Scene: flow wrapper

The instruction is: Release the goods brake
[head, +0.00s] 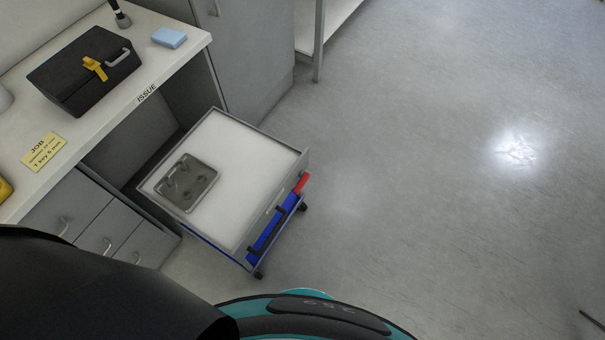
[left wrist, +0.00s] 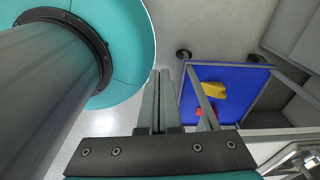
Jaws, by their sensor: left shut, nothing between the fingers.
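A grey-framed wheeled cart with a white top (head: 225,150) stands half out from under the bench in the head view. A red lever-like part (head: 302,183) is at its right corner, above a blue panel (head: 265,244); whether it is the goods brake I cannot tell. In the left wrist view a blue surface (left wrist: 235,80) carries a yellow piece (left wrist: 209,94), with a small red part (left wrist: 199,112) beside it. My left gripper (left wrist: 158,80) is shut and empty, its fingers left of the blue surface and apart from the yellow piece. My right gripper is not in view.
A metal plate (head: 187,182) lies on the cart top. The bench (head: 112,112) holds a black toolbox (head: 80,80), a blue block (head: 169,38) and a yellow job card (head: 44,150). Drawers (head: 103,232) stand left of the cart. The floor (head: 430,150) to the right is clear.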

